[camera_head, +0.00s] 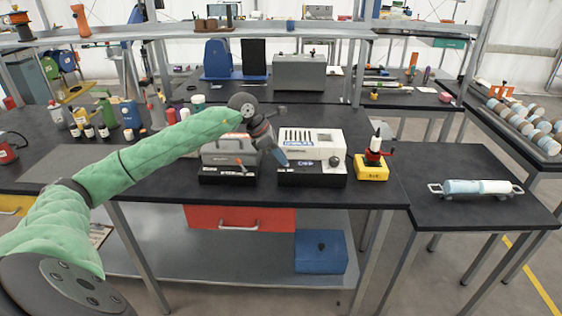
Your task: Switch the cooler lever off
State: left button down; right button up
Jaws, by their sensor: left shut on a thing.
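A white-and-black machine (325,158), which seems to be the cooler, stands on the dark workbench. It has slots on top, a blue label and a round knob at its front right. My right gripper is not in view.
A yellow-based device (371,172) with a red part stands on the right. Bottles crowd the bench's left side. A side table (450,208) holds a pale blue-and-white cylinder (478,187) on a rack.

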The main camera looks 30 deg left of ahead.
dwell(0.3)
pick_arm(q)
jog(key=c, duration=1.4)
grip_release()
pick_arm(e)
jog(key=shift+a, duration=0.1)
